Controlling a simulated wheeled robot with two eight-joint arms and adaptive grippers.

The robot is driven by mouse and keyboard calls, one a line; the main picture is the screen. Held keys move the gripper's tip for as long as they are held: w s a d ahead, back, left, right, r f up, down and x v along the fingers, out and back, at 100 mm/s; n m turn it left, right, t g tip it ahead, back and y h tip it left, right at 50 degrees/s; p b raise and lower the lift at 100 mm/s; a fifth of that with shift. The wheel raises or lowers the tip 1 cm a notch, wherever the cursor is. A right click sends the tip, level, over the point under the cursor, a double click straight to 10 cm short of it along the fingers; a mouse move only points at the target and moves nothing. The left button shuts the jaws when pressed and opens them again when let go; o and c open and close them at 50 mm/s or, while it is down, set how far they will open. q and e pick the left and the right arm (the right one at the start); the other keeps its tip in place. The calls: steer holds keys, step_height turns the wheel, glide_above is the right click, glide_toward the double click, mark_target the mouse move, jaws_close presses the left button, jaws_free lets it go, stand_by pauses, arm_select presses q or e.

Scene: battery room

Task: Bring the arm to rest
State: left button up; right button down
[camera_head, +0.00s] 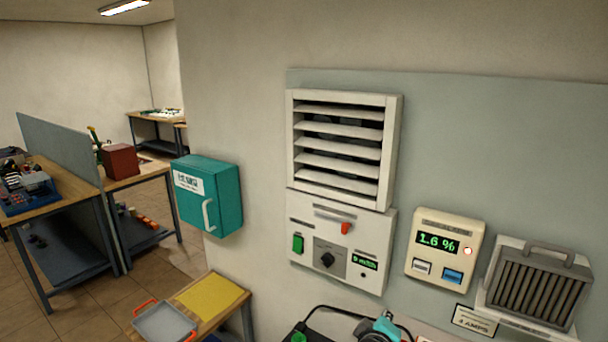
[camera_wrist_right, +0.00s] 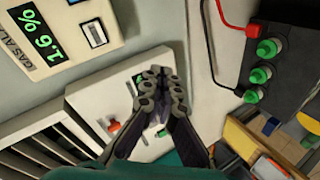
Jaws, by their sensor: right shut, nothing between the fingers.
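My right gripper (camera_wrist_right: 160,85) shows in the right wrist view with its dark fingers closed together and nothing between them. Behind the fingers is the white control panel, and the fingers hide part of it. In the head view the right gripper (camera_head: 366,331) is at the bottom edge, dark and teal, below the white control panel (camera_head: 320,270) and partly cut off. My left gripper is in neither view.
A louvred vent (camera_head: 340,150), a gas alarm (camera_head: 443,250) reading 1.6 % and a grey heater-like unit (camera_head: 540,287) are on the wall. A teal box (camera_head: 207,195) is left of them. A black box with green terminals (camera_wrist_right: 290,70) and a red cable is near the gripper.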

steer(key=s+a+f+m+g+y+b, duration=0.1)
steer(key=s+f+m+g+y+b, duration=0.3)
steer(key=s+f, duration=1.2)
steer(key=s+m+y+b, duration=0.1)
steer(key=s+m+b, duration=0.1)
steer(key=m+b, duration=0.1)
steer(key=shift+s+f+m+g, duration=0.3)
steer(key=shift+s+f+g, duration=0.05)
steer(key=shift+g, duration=0.05)
steer(key=shift+a, duration=0.1)
